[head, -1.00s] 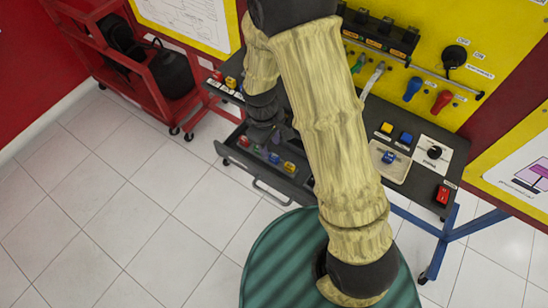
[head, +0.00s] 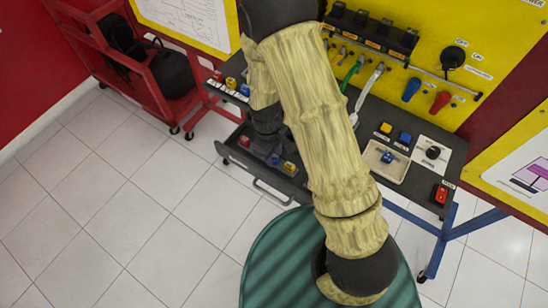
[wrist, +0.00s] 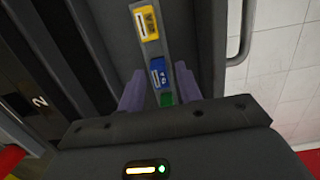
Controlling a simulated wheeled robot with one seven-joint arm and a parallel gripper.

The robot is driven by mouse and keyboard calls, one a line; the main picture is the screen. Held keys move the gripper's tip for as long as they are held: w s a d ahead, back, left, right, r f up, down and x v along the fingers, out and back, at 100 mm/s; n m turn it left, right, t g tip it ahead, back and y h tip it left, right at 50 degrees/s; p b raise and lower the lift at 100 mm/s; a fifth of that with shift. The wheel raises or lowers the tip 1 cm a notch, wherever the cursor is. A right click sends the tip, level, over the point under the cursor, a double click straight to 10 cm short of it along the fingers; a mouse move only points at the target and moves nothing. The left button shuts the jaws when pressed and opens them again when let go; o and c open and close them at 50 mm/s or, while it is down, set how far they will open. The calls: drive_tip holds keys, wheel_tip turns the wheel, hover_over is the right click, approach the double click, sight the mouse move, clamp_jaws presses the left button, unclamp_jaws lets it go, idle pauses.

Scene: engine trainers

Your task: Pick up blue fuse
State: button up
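The blue fuse (wrist: 158,73) sits in a row in the open drawer, between a yellow fuse (wrist: 146,22) and a green fuse (wrist: 167,98). My gripper (wrist: 159,72) is open, with one purple finger on each side of the blue fuse in the wrist view. I cannot tell whether the fingers touch it or how far above it they are. In the head view my gripper (head: 267,142) is over the drawer, its fingertips hard to make out. A blue piece (head: 275,158) shows beside it. Another blue piece (head: 387,157) lies in a tray on the bench.
The drawer (head: 283,187) is pulled out, with a red fuse (head: 244,140) and a yellow fuse (head: 289,167) in it. The dark bench top and yellow panel (head: 490,40) stand behind. A red cart (head: 150,90) is at the left.

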sight(274, 156)
clamp_jaws()
drive_tip(key=shift+r, duration=0.1)
wheel_tip(274, 156, up, 10)
drive_tip(key=shift+b, duration=0.35)
idle(0.8)
